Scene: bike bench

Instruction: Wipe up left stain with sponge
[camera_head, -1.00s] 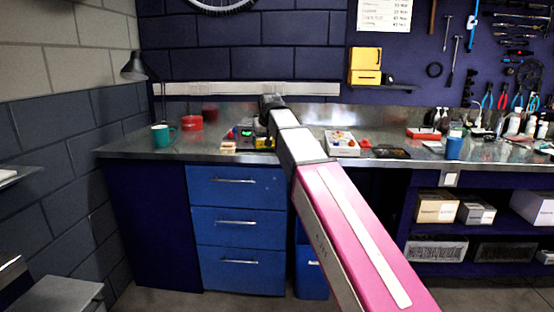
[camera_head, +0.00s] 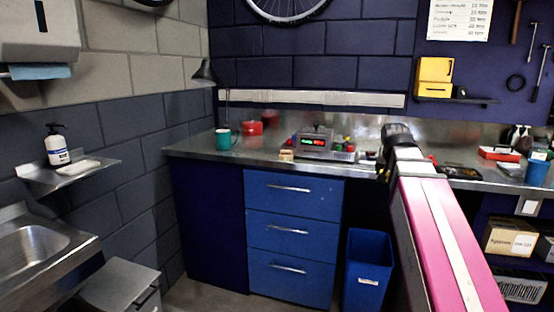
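I cannot make out a sponge or a stain for certain. A small tan block (camera_head: 286,155) lies at the front of the metal workbench (camera_head: 195,147), too small to identify. A flat white item (camera_head: 78,168) lies on the small wall shelf at the left; I cannot tell what it is. My arm reaches up from the lower right over the bench's front edge. Its dark end, my gripper (camera_head: 398,134), points away from me above the bench, and its fingers are hidden.
A soap bottle (camera_head: 57,145) stands on the wall shelf (camera_head: 105,171) above the sink (camera_head: 30,245). A blue bin (camera_head: 367,270) stands under the bench.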

